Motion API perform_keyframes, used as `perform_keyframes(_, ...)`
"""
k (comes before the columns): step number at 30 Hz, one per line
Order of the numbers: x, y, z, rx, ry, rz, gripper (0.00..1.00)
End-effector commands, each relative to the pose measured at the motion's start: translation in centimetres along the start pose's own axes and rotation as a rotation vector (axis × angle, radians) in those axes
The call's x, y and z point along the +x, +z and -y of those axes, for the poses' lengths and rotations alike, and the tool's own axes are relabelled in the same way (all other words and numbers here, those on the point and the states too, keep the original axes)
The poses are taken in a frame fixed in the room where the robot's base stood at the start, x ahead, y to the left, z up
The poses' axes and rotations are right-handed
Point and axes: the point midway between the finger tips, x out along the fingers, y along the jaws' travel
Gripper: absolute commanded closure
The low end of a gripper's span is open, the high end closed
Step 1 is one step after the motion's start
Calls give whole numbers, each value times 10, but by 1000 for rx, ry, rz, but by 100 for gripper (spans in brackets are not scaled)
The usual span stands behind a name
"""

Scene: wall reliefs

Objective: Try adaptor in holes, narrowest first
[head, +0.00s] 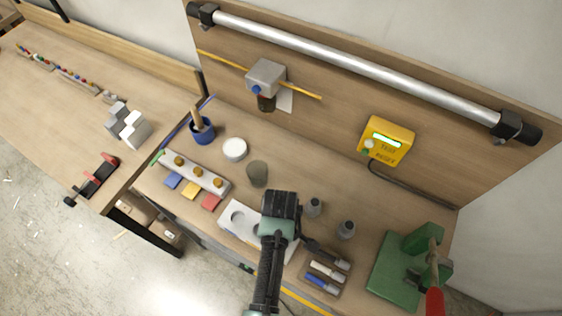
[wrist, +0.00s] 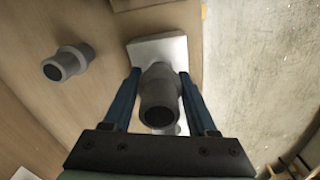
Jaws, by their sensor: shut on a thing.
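My gripper (wrist: 159,74) is shut on a grey stepped adaptor (wrist: 160,98), held between two blue fingers in the wrist view. In the head view my gripper (head: 280,206) is over the right part of a white block (head: 230,229) with round holes. It hides the held adaptor and part of the block there. The white block (wrist: 158,47) also shows behind the adaptor in the wrist view. Whether the adaptor touches the block or is in a hole, I cannot tell. Two other grey adaptors (head: 314,207) (head: 346,230) stand on the bench to the right.
A rack with brass knobs (head: 196,172) is at left. A yellow tester (head: 386,141) hangs on the back panel.

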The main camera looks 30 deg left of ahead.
Motion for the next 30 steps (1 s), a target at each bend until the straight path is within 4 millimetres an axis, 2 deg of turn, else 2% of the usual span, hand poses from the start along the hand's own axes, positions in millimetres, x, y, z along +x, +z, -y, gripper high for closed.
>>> perform_keyframes(17, 1, 0, 0, 0, 0, 0, 96)
perform_keyframes(30, 12, 0, 0, 0, 0, 0, 96)
